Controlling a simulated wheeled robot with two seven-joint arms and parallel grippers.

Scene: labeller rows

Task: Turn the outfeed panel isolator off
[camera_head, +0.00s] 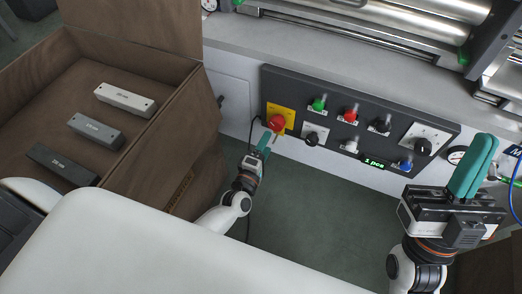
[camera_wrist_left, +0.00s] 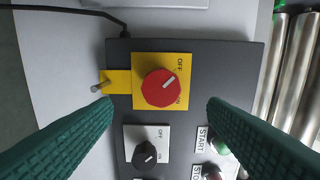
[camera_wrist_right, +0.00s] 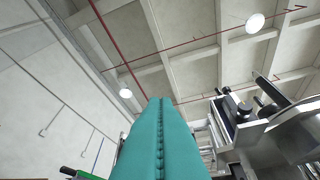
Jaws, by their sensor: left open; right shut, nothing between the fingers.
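A red rotary isolator knob (camera_head: 277,122) sits on a yellow plate (camera_head: 287,112) at the left end of the dark control panel (camera_head: 343,92). In the left wrist view the red knob (camera_wrist_left: 161,88) faces me, its white mark slanting to the upper right, on the side with the OFF and ON labels. My left gripper (camera_head: 266,142) is open just in front of the knob; its fingers (camera_wrist_left: 158,112) stand apart on either side with nothing between them. My right gripper (camera_head: 482,150) is shut and empty, pointing up at the right; its closed fingers show in the right wrist view (camera_wrist_right: 160,110).
A smaller black OFF/ON knob (camera_wrist_left: 144,155) is beside the isolator. A yellow tab with a grey pin (camera_wrist_left: 97,87) sticks out from its plate. Green (camera_head: 319,104), red (camera_head: 351,114) and blue (camera_head: 405,163) buttons line the panel. A wooden box (camera_head: 165,115) stands left.

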